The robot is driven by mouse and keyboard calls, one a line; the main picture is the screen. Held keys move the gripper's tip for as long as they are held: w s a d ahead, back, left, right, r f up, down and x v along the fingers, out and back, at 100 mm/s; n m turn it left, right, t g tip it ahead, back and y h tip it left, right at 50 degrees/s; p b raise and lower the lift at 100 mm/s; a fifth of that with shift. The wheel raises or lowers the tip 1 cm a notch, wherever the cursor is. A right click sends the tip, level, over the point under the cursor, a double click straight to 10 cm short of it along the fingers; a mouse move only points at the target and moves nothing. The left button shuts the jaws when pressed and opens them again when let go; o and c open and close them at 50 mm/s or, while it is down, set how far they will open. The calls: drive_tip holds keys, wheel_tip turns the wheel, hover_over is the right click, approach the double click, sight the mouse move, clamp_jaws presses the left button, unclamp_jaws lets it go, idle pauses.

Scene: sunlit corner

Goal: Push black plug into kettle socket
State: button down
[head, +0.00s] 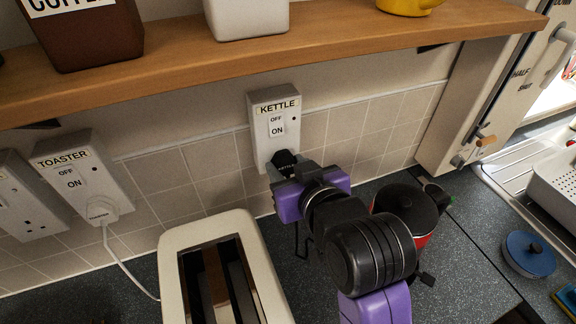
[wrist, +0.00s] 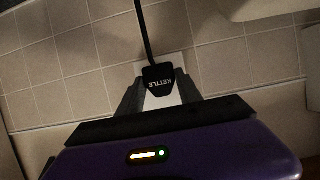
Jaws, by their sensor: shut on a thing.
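The black plug (head: 286,165), labelled KETTLE, is at the lower part of the kettle socket (head: 262,141), a white wall box marked KETTLE with an OFF/ON switch. My gripper (head: 289,176) is shut on the plug, right in front of the socket's lower half. In the wrist view the plug (wrist: 160,80) sits between my two fingertips (wrist: 158,91), its cord running up out of the picture, with the white socket behind it. The plug's pins and the socket holes are hidden, so I cannot tell how deep the plug sits.
A toaster (head: 172,240) stands at the front left, its white plug (head: 102,208) in the TOASTER socket (head: 84,170). A red and black kettle (head: 408,205) stands right of my arm. A wooden shelf (head: 250,42) runs above the sockets. A blue-lidded pot (head: 529,252) is at right.

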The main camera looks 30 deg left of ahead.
drive_tip(key=shift+w+a, duration=0.4)
idle(0.5)
drive_tip(key=c, duration=0.7)
unclamp_jaws()
drive_tip(key=shift+b+v, duration=0.6)
drive_tip(key=shift+v, duration=3.35)
